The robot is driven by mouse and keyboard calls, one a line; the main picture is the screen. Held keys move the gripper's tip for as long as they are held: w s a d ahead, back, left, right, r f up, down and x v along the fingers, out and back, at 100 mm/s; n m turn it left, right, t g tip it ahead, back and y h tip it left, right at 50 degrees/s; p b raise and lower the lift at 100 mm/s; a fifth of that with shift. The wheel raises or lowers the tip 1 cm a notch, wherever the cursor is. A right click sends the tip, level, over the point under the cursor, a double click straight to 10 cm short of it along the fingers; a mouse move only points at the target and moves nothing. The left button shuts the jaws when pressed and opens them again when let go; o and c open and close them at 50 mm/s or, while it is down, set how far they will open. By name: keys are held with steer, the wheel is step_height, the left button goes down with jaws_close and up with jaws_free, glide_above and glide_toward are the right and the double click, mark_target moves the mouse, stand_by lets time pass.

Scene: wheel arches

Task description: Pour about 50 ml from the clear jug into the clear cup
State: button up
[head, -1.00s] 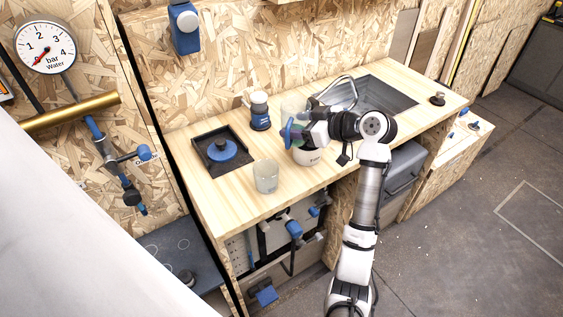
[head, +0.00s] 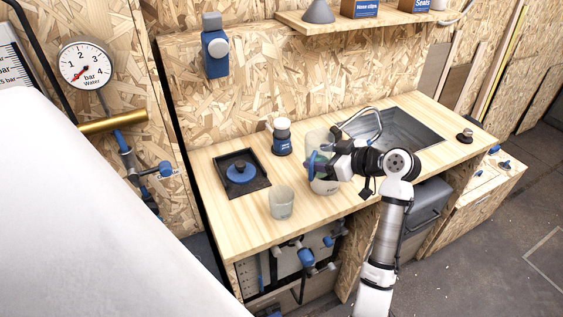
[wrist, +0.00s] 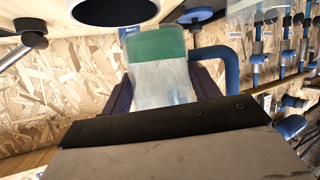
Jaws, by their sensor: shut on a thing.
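The clear jug (head: 317,141) is at the middle of the wooden counter in the head view, partly hidden by my gripper (head: 321,165). My gripper is shut on it. In the wrist view, a translucent piece with a green band, apparently part of the jug (wrist: 164,82), sits between the dark jaws. The jug looks about upright; whether it touches the counter and how full it is, I cannot tell. The clear cup (head: 281,204) stands upright on the counter, left of and nearer than my gripper, apart from it. No liquid is discernible in the cup.
A black tray (head: 262,186) with a blue round-topped thing (head: 240,172) lies left of the cup. A blue-and-white container (head: 282,138) stands behind. The sink (head: 395,132) is to the right, with a curved tap. The counter's front edge is close to the cup.

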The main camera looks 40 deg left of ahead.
mark_target(308, 156)
steer(key=shift+s+a+r+n+t, duration=0.1)
steer(key=shift+s+r+n+t, duration=0.1)
steer(key=shift+s+n+t, duration=0.3)
steer(key=shift+s+r+n+t, duration=0.15)
steer(key=shift+s+n+t, duration=0.2)
steer(key=shift+n, duration=0.25)
steer(key=shift+s+a+f+n+t+h+b, duration=0.1)
steer(key=shift+s+f+n+t+h+b, duration=0.35)
steer(key=shift+b, duration=0.75)
steer(key=shift+s+a+r+n+t+y+b, duration=0.1)
steer(key=shift+s+r+n+t+b, duration=0.15)
steer(key=shift+n+t+b, duration=0.8)
steer(key=shift+s+d+r+n+t+y+b, duration=0.1)
steer(key=shift+s+r+n+t+b, duration=0.2)
steer(key=shift+n+b, duration=0.75)
steer(key=shift+s+a+r+n+t+y+b, duration=0.15)
steer(key=shift+n+t+b, duration=0.45)
steer(key=shift+b, duration=1)
steer(key=shift+r+n+t+b, duration=0.25)
steer(key=shift+b, duration=0.1)
steer(key=shift+s+f+b, duration=0.2)
steer(key=shift+s+b, duration=0.05)
steer(key=shift+b, duration=0.45)
steer(key=shift+s+n+t+b, duration=0.15)
steer(key=shift+n+t+b, duration=0.15)
steer(key=shift+b, duration=0.1)
